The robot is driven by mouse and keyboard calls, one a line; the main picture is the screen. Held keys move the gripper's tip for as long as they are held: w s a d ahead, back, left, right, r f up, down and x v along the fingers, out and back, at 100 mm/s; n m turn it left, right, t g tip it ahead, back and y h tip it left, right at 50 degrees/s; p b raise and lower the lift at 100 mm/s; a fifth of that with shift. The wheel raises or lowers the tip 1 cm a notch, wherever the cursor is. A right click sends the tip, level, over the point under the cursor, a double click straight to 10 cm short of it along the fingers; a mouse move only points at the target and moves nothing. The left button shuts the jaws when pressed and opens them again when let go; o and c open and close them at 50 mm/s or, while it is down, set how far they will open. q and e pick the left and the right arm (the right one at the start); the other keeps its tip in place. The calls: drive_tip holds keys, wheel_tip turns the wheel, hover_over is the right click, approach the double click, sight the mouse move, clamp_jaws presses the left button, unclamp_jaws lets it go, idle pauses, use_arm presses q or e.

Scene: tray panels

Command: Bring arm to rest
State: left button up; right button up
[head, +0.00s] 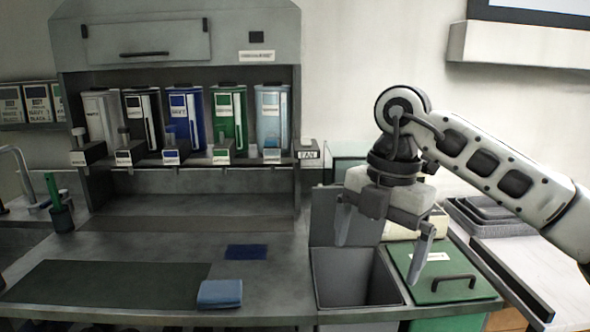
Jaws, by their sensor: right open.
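My right arm (500,168) comes in from the right edge, bent at a joint high above the counter. Its right gripper (384,262) points down and is open, with the two fingers spread and nothing between them. It hangs in front of and above the open grey bin (352,278) and the green lid (440,272) with a black handle. My left gripper is not in view.
A grey dispenser cabinet (180,55) with several coloured containers stands at the back. A blue folded cloth (220,293) lies beside a dark green mat (105,284) on the counter. Grey stacked trays (492,214) are at right. A green brush (60,212) stands at left.

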drive_tip(key=s+a+f+n+g+y, duration=0.25)
drive_tip(key=s+a+y, duration=0.25)
drive_tip(key=a+y, duration=0.35)
drive_tip(key=s+a+f+n+g+y, duration=0.15)
drive_tip(key=s+a+g+y, duration=0.25)
drive_tip(key=a+y, duration=0.45)
drive_tip(key=w+d+f+m+t+h, duration=0.3)
drive_tip(key=d+f+m+t, duration=0.2)
drive_tip(key=m+t, duration=0.7)
drive_tip(key=w+d+f+m+t+h, duration=0.3)
drive_tip(key=d+f+m+t, duration=0.15)
drive_tip(key=m+t, duration=0.75)
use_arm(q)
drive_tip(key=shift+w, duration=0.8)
use_arm(e)
drive_tip(key=s+d+f+m+g+h, duration=0.2)
drive_tip(key=s+d+f+g+h, duration=0.1)
drive_tip(key=f, duration=0.7)
drive_tip(key=s+d+f+m+g+h, duration=0.2)
drive_tip(key=s+d+f+h, duration=0.4)
drive_tip(key=s+f, duration=0.4)
drive_tip(key=shift+s+d+f+g, duration=0.15)
drive_tip(key=shift+d+f+g, duration=0.25)
drive_tip(key=shift+d+g, duration=0.35)
